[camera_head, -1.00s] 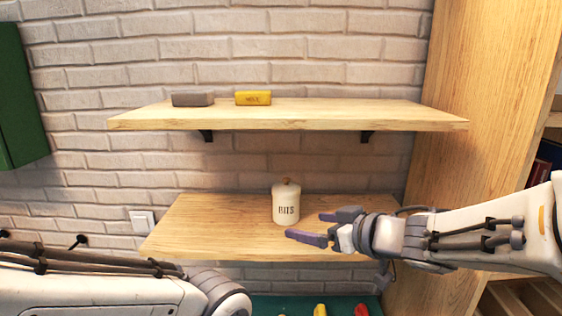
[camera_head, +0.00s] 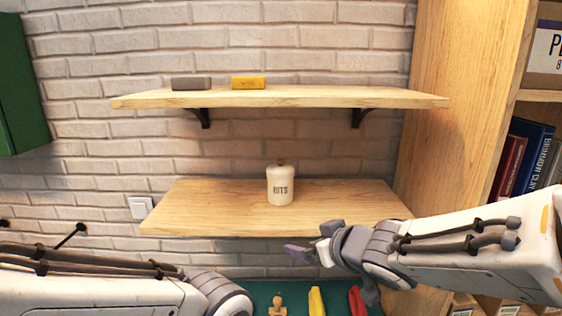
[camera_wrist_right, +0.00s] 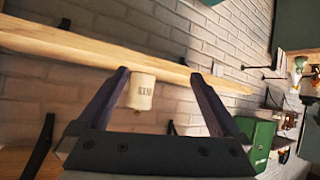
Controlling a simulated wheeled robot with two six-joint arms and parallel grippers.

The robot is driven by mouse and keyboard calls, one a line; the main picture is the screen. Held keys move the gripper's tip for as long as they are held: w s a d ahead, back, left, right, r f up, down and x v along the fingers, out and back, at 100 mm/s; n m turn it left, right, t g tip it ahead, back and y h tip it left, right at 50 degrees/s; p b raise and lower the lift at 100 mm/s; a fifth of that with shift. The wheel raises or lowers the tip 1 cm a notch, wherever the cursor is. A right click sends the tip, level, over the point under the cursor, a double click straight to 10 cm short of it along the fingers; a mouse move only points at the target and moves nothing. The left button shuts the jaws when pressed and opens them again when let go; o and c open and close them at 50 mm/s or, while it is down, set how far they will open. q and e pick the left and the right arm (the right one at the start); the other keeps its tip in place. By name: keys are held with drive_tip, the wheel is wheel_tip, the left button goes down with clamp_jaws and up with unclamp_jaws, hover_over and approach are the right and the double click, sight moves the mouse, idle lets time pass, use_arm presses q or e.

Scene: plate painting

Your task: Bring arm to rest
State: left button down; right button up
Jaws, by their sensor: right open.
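My right gripper (camera_head: 308,240) is open and empty, in front of and below the lower shelf's front edge. Its two fingers also show spread apart in the right wrist view (camera_wrist_right: 160,76). A cream canister (camera_head: 280,188) with a brown knob and dark lettering stands upright on the lower shelf (camera_head: 200,212), apart from the gripper. In the right wrist view the canister (camera_wrist_right: 143,92) appears between the fingers but beyond them. My left arm crosses the lower left of the head view; its gripper is outside the picture.
The upper shelf (camera_head: 300,97) holds a grey block (camera_head: 190,83) and a yellow block (camera_head: 248,83). Below the lower shelf, a stamp (camera_head: 277,305), a yellow item (camera_head: 316,301) and a red item (camera_head: 356,300) lie on a green surface. A wooden bookcase (camera_head: 455,100) stands at right.

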drive_tip(key=s+f+g+h+b, duration=0.35)
drive_tip(key=s+f, duration=0.35)
drive_tip(key=f, duration=0.4)
drive_tip(key=s+f+g+b, duration=0.2)
drive_tip(key=s+f+g, duration=0.1)
drive_tip(key=s, duration=0.6)
drive_tip(key=s+a+f+n+g+b, duration=0.1)
drive_tip(key=s+f+g, duration=0.3)
drive_tip(key=s, duration=0.5)
drive_tip(key=shift+a+f+b, duration=0.25)
drive_tip(key=shift+f+b, duration=0.35)
drive_tip(key=shift+f, duration=0.15)
